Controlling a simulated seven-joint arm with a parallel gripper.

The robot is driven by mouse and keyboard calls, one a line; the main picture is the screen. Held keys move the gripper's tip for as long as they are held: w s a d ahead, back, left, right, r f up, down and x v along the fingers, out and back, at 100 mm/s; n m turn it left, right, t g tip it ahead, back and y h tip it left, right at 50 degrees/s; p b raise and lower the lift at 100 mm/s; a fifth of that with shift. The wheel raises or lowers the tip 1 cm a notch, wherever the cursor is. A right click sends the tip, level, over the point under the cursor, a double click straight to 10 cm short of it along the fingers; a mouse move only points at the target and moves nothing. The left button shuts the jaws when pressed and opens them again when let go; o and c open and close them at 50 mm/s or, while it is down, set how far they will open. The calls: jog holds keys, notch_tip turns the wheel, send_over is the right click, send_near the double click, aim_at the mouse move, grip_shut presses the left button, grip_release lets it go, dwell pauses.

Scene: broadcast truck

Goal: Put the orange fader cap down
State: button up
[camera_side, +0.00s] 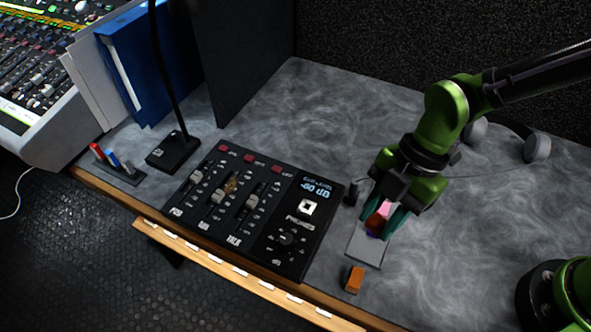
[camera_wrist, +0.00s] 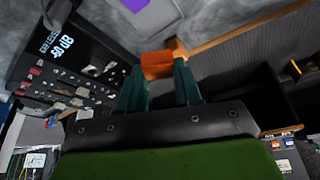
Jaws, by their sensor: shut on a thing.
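My gripper (camera_side: 386,219) points down above the grey pad (camera_side: 364,252), near the right end of the fader panel. Its teal fingers are shut on the orange fader cap (camera_side: 376,220), which looks red-orange with a pinkish upper part in the side view. In the wrist view the orange fader cap (camera_wrist: 157,67) shows between the fingertips. A purple patch (camera_side: 373,233) lies on the pad just below it; whether the cap touches the pad I cannot tell. The wrist view also shows the purple patch (camera_wrist: 135,5) on the pad.
A separate orange block (camera_side: 354,279) lies near the table's front edge. The black fader panel (camera_side: 262,210) stands left of the pad. Headphones (camera_side: 536,146) lie at the back right. A small rack with coloured caps (camera_side: 118,168) is at far left. The tabletop right of the pad is clear.

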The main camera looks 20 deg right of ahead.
aim_at(363, 254)
jog(key=shift+n, duration=0.3)
jog(key=shift+f, duration=4)
jog(key=shift+f, duration=0.15)
jog(key=o, duration=0.7)
jog(key=v, duration=1.2)
jog(key=shift+s+d+r+m+t+h, duration=0.35)
jog(key=shift+d+r+m+t, duration=1.45)
jog(key=shift+d+m, duration=2.05)
jog(key=shift+s+d+r+m+t+h, duration=0.35)
jog(key=shift+d+r+m+t, duration=0.8)
jog(key=shift+d+r+m, duration=2.7)
jog(key=shift+s+d+r+m+t+h, duration=0.4)
jog(key=shift+d+m+t, duration=1.35)
jog(key=shift+m, duration=3.95)
